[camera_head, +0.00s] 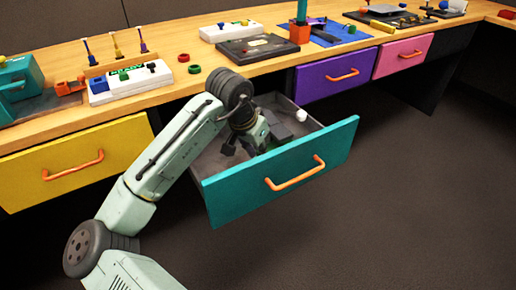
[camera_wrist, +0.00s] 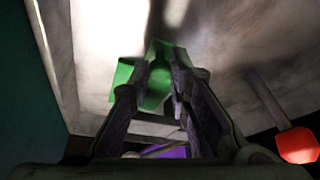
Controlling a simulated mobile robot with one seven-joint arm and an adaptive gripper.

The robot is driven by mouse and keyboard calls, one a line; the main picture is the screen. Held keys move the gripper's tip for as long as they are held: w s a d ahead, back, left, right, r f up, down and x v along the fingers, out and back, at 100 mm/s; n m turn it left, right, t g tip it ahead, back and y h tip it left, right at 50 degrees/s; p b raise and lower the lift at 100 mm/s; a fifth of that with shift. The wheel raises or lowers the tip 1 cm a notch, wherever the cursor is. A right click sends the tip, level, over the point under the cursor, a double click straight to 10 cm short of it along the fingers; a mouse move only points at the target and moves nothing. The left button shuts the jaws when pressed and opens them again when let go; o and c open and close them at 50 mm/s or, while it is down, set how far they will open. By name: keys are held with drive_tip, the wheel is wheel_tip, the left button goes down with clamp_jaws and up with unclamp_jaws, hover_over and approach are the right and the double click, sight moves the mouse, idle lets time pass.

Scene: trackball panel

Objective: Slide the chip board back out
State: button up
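My gripper (camera_head: 256,140) reaches down into the open teal drawer (camera_head: 285,175), where its fingertips are mostly hidden in the head view. In the wrist view my two dark fingers (camera_wrist: 158,72) have a gap between them, and a bright green piece (camera_wrist: 158,88) shows between and beside their tips. I cannot tell whether the fingers press on it. No part is clearly recognisable as the chip board; the green piece may belong to it.
A white round piece (camera_head: 301,116) and a dark grey block (camera_head: 282,125) are in the drawer. A red-tipped rod (camera_wrist: 297,145) is right of my fingers. The wooden bench (camera_head: 180,47) carries several panels. The yellow (camera_head: 75,150), purple (camera_head: 320,85) and pink (camera_head: 400,60) drawers are shut.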

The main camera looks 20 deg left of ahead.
clamp_jaws()
